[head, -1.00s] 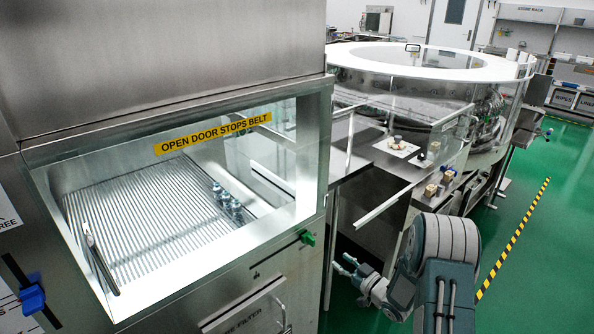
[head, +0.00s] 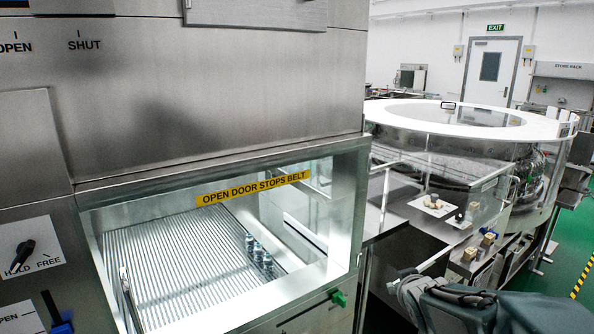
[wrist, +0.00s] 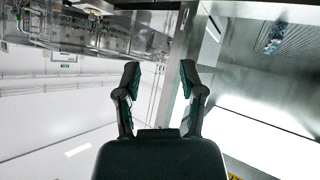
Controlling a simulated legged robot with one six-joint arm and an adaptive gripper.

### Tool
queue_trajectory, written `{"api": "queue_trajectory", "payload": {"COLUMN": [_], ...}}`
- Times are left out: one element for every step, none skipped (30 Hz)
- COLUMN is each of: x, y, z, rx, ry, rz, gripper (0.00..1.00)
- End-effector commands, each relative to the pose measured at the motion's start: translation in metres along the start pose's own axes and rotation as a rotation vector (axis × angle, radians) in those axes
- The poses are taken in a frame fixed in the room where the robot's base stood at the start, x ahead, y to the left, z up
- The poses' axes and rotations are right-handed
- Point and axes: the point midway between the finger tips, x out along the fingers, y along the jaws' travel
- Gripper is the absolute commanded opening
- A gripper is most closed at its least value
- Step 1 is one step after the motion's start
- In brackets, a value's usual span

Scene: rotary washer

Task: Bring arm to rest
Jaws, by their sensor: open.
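My gripper (wrist: 160,85) shows in the wrist view with its two dark fingers spread apart and nothing between them. In the head view only my folded arm shows at the bottom right, in front of the machine; the fingers are not in view there. The wrist picture is turned, with the washer's metal frame and window behind and to the right of the fingers.
The washer cabinet (head: 220,90) fills the left, with a lit window over a ribbed belt (head: 185,265) holding several small vials (head: 258,254). A round rotary table (head: 465,120) stands behind right. Small blocks (head: 488,240) lie on a side shelf. Green floor is at far right.

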Motion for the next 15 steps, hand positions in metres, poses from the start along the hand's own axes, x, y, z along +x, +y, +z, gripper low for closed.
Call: {"api": "queue_trajectory", "payload": {"x": [-0.020, -0.030, -0.044, -0.055, -0.065, -0.079, -0.089, -0.099, -0.113, -0.124, -0.134, -0.148, -0.158, -0.168, -0.181], "y": [-0.002, -0.003, -0.005, -0.007, -0.009, -0.012, -0.014, -0.017, -0.021, -0.024, -0.028, -0.033, -0.037, -0.041, -0.046], "z": [0.000, 0.001, 0.005, 0.007, 0.010, 0.015, 0.019, 0.023, 0.029, 0.033, 0.039, 0.045, 0.051, 0.057, 0.064], "rx": [0.013, 0.023, 0.037, 0.047, 0.058, 0.072, 0.082, 0.093, 0.106, 0.115, 0.126, 0.139, 0.148, 0.156, 0.166], "ry": [-0.025, -0.045, -0.073, -0.093, -0.114, -0.142, -0.163, -0.184, -0.212, -0.232, -0.253, -0.280, -0.301, -0.322, -0.349], "rz": [0.010, 0.014, 0.018, 0.020, 0.021, 0.019, 0.017, 0.014, 0.008, 0.002, -0.005, -0.016, -0.025, -0.036, -0.052], "gripper": [0.51, 0.51, 0.51, 0.51, 0.51, 0.51, 0.51, 0.51, 0.51, 0.51, 0.51, 0.51, 0.51, 0.51, 0.51]}}
